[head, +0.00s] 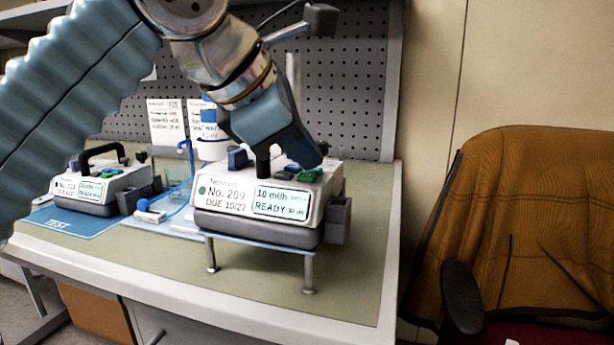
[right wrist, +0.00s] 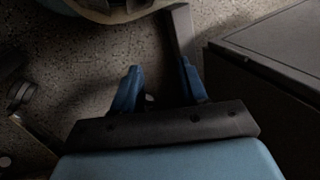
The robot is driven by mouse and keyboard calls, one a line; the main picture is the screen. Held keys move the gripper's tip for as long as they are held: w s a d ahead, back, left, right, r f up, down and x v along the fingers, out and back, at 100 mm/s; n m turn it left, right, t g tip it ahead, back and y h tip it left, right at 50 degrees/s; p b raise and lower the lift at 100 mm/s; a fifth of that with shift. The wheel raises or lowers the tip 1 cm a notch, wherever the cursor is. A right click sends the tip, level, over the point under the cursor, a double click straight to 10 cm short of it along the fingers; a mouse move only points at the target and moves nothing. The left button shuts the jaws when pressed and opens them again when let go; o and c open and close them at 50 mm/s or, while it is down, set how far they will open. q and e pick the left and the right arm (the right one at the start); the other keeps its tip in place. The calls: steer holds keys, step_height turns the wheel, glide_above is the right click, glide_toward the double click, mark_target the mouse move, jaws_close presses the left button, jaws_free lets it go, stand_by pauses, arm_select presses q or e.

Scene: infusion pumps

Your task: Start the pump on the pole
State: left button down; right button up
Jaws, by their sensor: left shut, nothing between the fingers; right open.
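A white and grey pump labelled No. 209 (head: 232,200) sits on a low plate with legs (head: 262,243). Its screen (head: 282,203) reads 10 ml/h and READY. Green buttons (head: 309,176) show on its top right. My left gripper (head: 309,158) is shut and empty, reaching down from the upper left. Its fingertips are just above or at the green buttons; I cannot tell if they touch. A thin pole (head: 290,72) rises behind, partly hidden by my arm. My right gripper (right wrist: 160,88) is open and empty in the right wrist view, above the speckled floor.
Another pump (head: 85,192) with a black handle stands on a blue TEST mat (head: 60,222) at the left. A pegboard (head: 345,90) with paper sheets is behind. A chair with a brown cover (head: 530,220) stands right of the table. The table's front right is clear.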

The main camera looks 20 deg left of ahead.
mark_target(303, 183)
arm_select(q)
steer(key=shift+f+b, duration=0.35)
steer(key=shift+f, duration=0.1)
stand_by(0.6)
steer(key=shift+r, duration=0.1)
steer(key=shift+r+p, duration=0.8)
steer(key=shift+p, duration=0.25)
step_height(303, 183, up, 3)
steer(key=p, duration=0.3)
steer(key=shift+r, duration=1)
